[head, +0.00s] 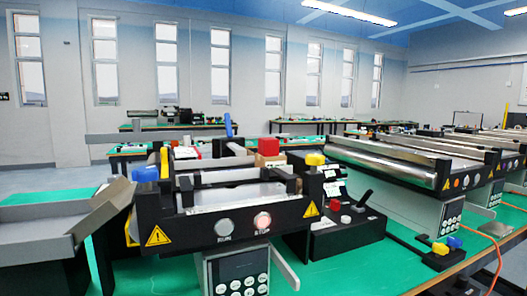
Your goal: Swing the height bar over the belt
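A mini conveyor with a black frame (190,228) stands in front of me on a green table. Its pale belt (240,195) shows between the side rails, with dark crosspieces above it. A blue knob (146,174) is at its left side and a yellow knob (315,158) at its right. A blue upright piece (228,125) rises behind the belt. I cannot tell for sure which piece is the height bar. Two round buttons, a grey one (223,227) marked RUN and a pinkish one (262,220), are on the front. My gripper is not in view.
A grey tray (50,225) stands close on the left. A red block (268,147) is behind the belt. A black control box (345,235) with a lever stands at the right. More conveyors (390,160) and an orange cable (492,262) lie farther right.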

